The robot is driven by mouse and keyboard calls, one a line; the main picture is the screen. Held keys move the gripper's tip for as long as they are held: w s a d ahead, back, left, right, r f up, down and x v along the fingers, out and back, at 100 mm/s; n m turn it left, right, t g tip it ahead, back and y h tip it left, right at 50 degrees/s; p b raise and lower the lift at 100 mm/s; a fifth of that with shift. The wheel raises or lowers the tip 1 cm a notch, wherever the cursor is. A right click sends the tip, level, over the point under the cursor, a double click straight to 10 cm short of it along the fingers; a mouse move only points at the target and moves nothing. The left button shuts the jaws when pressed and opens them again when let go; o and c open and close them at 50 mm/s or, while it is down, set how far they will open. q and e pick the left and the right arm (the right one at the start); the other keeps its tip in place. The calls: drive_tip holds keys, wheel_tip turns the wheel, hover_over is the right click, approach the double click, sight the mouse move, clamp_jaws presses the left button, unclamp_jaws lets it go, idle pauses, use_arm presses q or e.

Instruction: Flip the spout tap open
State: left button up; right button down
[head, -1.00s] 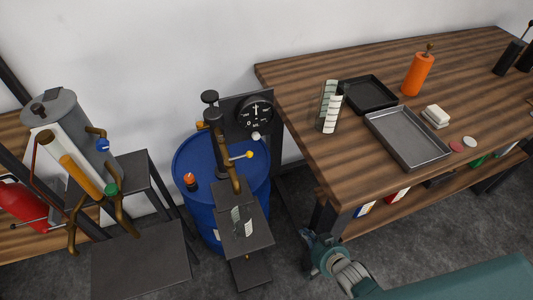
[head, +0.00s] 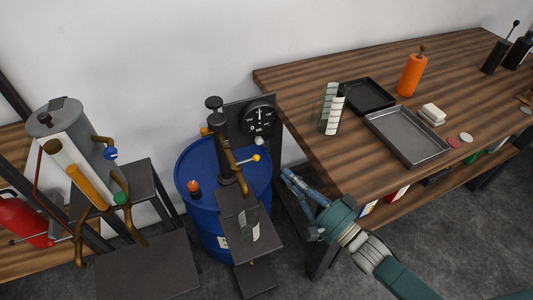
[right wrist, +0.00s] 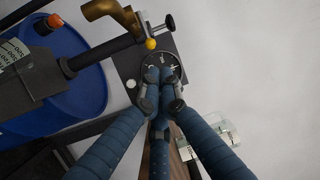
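The brass spout (head: 233,172) rises from the pump on the blue drum (head: 200,170) and has a thin tap lever with a yellow ball end (head: 256,157). The lever points right in the head view. In the right wrist view the yellow ball (right wrist: 151,44) shows just beyond my fingertips, and part of the brass spout (right wrist: 105,9) shows above left. My right gripper (head: 287,173) is right of the yellow ball and apart from it, over the gap beside the bench. Its blue fingers (right wrist: 162,75) converge with tips together, holding nothing visible. My left gripper is not in view.
A round black gauge (head: 260,119) stands behind the drum. The wooden bench (head: 300,110) at right carries a glass cylinder (head: 330,108), trays and an orange bottle (head: 411,75). A grey tank (head: 65,122) with blue and green taps stands at left. A dark platform (head: 250,234) lies below the spout.

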sight(247, 161)
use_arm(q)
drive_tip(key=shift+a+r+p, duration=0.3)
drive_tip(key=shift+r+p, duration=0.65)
use_arm(e)
drive_tip(key=x, duration=1)
drive_tip(key=shift+d+f, duration=0.1)
